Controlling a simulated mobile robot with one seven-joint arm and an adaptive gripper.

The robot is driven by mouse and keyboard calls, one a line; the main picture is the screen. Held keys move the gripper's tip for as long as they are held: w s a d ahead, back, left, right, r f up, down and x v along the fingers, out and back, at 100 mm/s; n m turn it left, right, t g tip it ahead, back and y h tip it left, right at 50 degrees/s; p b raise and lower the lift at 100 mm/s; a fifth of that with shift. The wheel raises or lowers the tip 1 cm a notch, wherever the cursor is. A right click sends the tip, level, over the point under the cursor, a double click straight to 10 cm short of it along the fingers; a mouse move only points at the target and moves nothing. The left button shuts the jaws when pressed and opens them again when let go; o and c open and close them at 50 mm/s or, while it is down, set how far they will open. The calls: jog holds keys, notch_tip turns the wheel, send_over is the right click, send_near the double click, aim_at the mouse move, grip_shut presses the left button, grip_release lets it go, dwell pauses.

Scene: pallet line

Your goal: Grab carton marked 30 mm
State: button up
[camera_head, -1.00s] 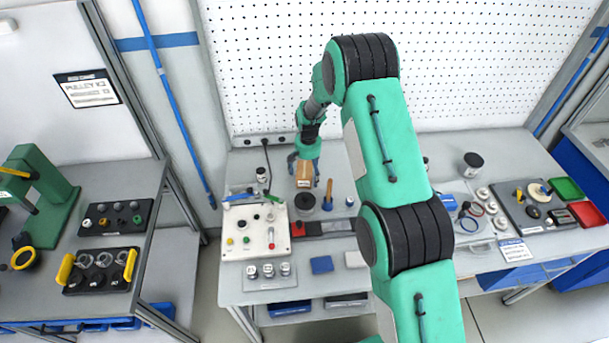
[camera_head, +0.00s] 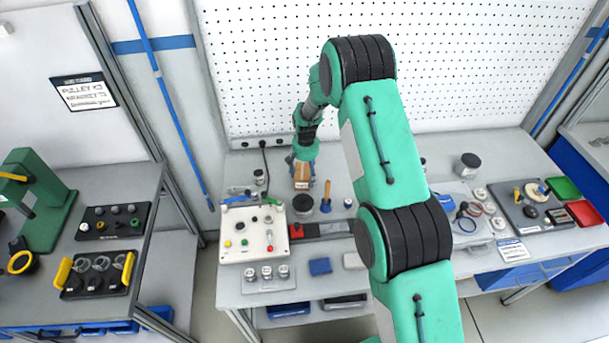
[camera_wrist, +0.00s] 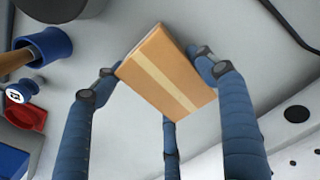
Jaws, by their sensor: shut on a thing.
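The brown carton (camera_head: 302,173) stands at the back of the workbench, below the pegboard. In the wrist view the carton (camera_wrist: 168,75) shows a pale tape strip and sits tilted in the picture between blue fingers. No 30 mm mark can be read on it. My gripper (camera_head: 303,160) comes down on it from above and is shut on it. In the wrist view my gripper (camera_wrist: 160,75) has a finger against the left and right sides of the carton, and a third finger shows below it. Whether the carton touches the bench is hard to tell.
A black round part (camera_head: 303,204) and a blue cup with a wooden-handled tool (camera_head: 326,196) stand just in front of the carton. A white control box (camera_head: 253,233) is at the front left. A black jar (camera_head: 468,166) stands farther right. The pegboard (camera_head: 440,70) rises behind.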

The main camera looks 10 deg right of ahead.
aim_at(306, 170)
jog(key=shift+r, duration=5)
